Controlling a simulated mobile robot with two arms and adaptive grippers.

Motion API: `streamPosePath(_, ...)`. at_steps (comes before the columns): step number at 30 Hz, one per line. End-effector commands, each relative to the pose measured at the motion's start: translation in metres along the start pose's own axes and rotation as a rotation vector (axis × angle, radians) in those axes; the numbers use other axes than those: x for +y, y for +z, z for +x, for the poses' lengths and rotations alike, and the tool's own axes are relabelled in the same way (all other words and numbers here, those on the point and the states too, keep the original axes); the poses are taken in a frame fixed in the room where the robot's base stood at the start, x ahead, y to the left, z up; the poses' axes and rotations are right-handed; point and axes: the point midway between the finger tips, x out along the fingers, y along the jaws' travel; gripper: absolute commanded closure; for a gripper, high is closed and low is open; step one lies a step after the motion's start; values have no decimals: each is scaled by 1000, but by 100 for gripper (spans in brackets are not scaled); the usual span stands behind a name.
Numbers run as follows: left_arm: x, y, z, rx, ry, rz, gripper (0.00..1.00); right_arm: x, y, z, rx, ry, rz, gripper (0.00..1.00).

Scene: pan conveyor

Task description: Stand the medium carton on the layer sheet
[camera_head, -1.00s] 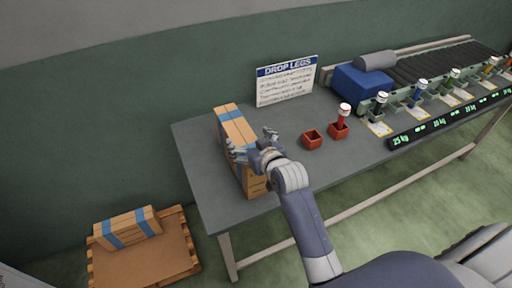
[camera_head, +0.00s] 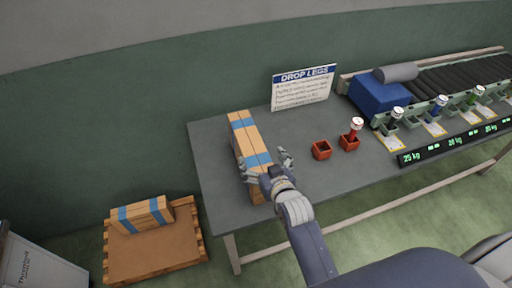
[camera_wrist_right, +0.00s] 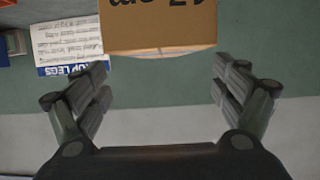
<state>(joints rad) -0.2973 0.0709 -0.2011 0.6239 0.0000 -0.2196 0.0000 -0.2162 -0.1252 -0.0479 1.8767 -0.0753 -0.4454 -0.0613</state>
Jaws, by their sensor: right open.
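A tan carton with blue tape bands (camera_head: 248,138) stands on the grey table near its left end. I take it to be the medium carton. My right gripper (camera_head: 268,164) is open at the carton's near part, hiding some of it. In the right wrist view the carton's printed face (camera_wrist_right: 160,25) lies ahead of the gripper (camera_wrist_right: 160,85), with clear space between the fingers. I cannot tell whether a finger touches it. The brown layer sheet (camera_head: 150,255) lies on a wooden pallet on the floor at lower left. My left gripper is not in view.
Another blue-taped carton (camera_head: 142,216) lies along the back of the pallet (camera_head: 190,264); the sheet's front is bare. A grey cabinet (camera_head: 40,262) stands at far left.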

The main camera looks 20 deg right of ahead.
Motion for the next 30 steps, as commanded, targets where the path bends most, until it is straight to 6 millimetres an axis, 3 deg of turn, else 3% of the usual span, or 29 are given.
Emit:
streamPosePath(4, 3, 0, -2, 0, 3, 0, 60, 0, -1, 20, 3, 0, 0, 10)
streamPosePath(9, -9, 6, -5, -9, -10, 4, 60, 0, -1, 42, 3, 0, 0, 10)
streamPosePath(14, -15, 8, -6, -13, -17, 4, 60, 0, 0, 52, 1, 0, 0, 10)
streamPosePath(30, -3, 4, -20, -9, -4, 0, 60, 3, -4, 100, 1, 0, 0, 10)
